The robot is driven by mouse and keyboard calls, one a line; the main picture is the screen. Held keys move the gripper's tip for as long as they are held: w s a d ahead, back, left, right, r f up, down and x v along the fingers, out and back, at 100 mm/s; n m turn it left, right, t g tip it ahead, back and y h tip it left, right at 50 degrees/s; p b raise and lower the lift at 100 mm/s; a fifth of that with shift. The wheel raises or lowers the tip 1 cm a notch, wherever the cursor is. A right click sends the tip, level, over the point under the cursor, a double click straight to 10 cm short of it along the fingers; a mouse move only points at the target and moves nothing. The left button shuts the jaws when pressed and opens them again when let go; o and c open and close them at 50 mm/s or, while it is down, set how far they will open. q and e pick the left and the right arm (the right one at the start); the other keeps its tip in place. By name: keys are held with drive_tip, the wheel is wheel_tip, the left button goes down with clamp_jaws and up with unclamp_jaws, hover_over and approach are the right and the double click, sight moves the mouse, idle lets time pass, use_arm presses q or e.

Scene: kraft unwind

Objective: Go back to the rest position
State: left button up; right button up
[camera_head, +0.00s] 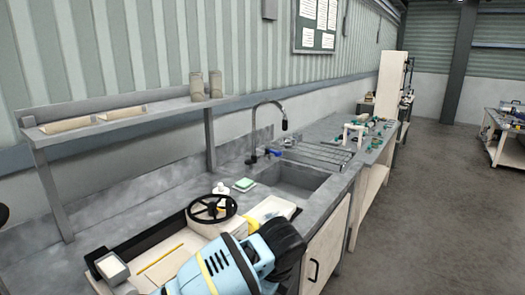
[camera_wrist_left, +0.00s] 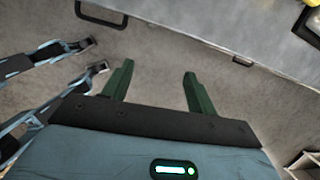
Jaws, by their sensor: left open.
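My left gripper (camera_wrist_left: 158,70) shows in the left wrist view with its two green fingers spread apart. Nothing is between them, and bare floor lies behind them. In the head view a light blue and black arm part of mine rises from the bottom edge in front of the counter; no fingertips can be made out there. My right gripper is not visible in either view.
A grey counter (camera_head: 170,180) with a sink (camera_head: 290,178) and tap (camera_head: 255,130) runs along the wall. A black handwheel (camera_head: 212,208) and a green sponge (camera_head: 244,185) are on it. A shelf (camera_head: 120,125) stands above. Open floor (camera_head: 440,200) lies right.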

use_arm(q)
drive_tip(key=s+f+n+t+h, duration=0.1)
drive_tip(key=s+f+n+h, duration=0.4)
drive_tip(key=f, duration=0.5)
drive_tip(key=s+f+n+t+h, duration=0.1)
drive_tip(key=s+f+n+h, duration=0.1)
drive_tip(key=s+f+n, duration=0.55)
drive_tip(key=s+a+f+n+t+y, duration=0.1)
drive_tip(key=s+a+f+n+t, duration=0.1)
drive_tip(key=s+a, duration=0.6)
drive_tip(key=s+a+f+n+t+y, duration=0.2)
drive_tip(key=s+a+f+n, duration=0.3)
drive_tip(key=a, duration=0.8)
drive_tip(key=s+n+t, duration=0.1)
drive_tip(key=s+n, duration=0.1)
drive_tip(key=shift+s+a+f+y, duration=0.3)
drive_tip(key=shift+s, duration=0.05)
drive_tip(key=shift+n, duration=0.25)
drive_tip(key=shift+c, duration=0.5)
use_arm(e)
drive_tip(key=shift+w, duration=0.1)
